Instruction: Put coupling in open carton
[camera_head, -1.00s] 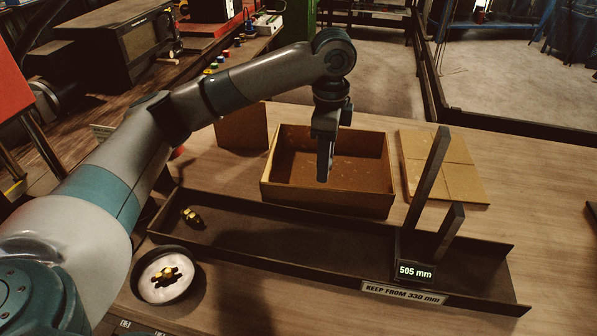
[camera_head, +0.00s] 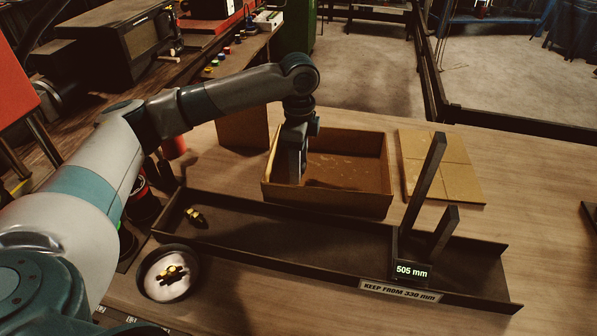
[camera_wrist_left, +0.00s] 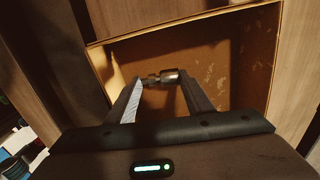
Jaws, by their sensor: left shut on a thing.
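The open carton (camera_head: 335,199) stands on the table behind the long dark tray, its inside showing empty in the head view. My left gripper (camera_head: 294,178) points down over the left part of the carton, its fingertips at about the height of the opening or inside it; I cannot tell how deep. In the left wrist view my gripper (camera_wrist_left: 160,82) is shut on a small metallic coupling (camera_wrist_left: 170,76), held crosswise between the fingertips, with the carton's inside (camera_wrist_left: 225,65) behind it. The coupling is hidden in the head view. My right gripper is not in view.
A dark tray (camera_head: 330,240) with upright posts and a "505 mm" display (camera_head: 411,272) lies in front of the carton. A brass fitting (camera_head: 194,216) lies in it. A round dish (camera_head: 160,290) holds another fitting. A flat closed carton (camera_head: 440,165) lies to the right.

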